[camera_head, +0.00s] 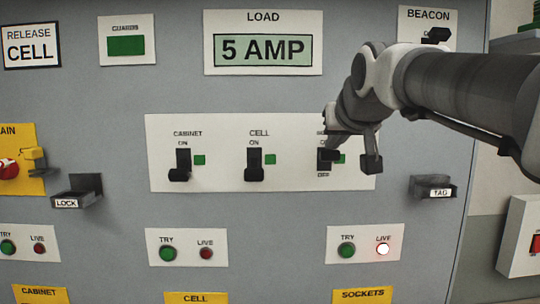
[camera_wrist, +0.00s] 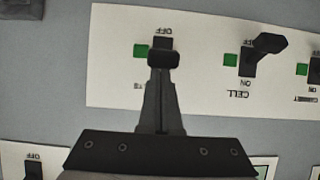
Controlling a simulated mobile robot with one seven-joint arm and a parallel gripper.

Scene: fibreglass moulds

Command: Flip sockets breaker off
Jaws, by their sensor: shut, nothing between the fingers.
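The sockets breaker (camera_head: 326,159) is the rightmost of the three on the white breaker plate (camera_head: 220,184). Its label is mostly hidden behind my gripper (camera_head: 330,122). My gripper is shut and empty, with its tips just above the breaker's lever. In the wrist view, which shows the panel upside down, the shut fingers (camera_wrist: 160,80) reach up to the dark lever knob (camera_wrist: 163,58). I cannot tell whether they touch. The lever knob sits higher than those of the other two breakers. The "OFF" label under it is visible. A green square (camera_head: 340,158) shows beside it.
The cell breaker (camera_head: 254,160) and cabinet breaker (camera_head: 182,162) stand to the left, handles low. Below, the right-hand LIVE lamp (camera_head: 383,249) glows above the SOCKETS tag (camera_head: 362,296). A TAG holder (camera_head: 434,188) and LOCK holder (camera_head: 78,192) stick out from the panel.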

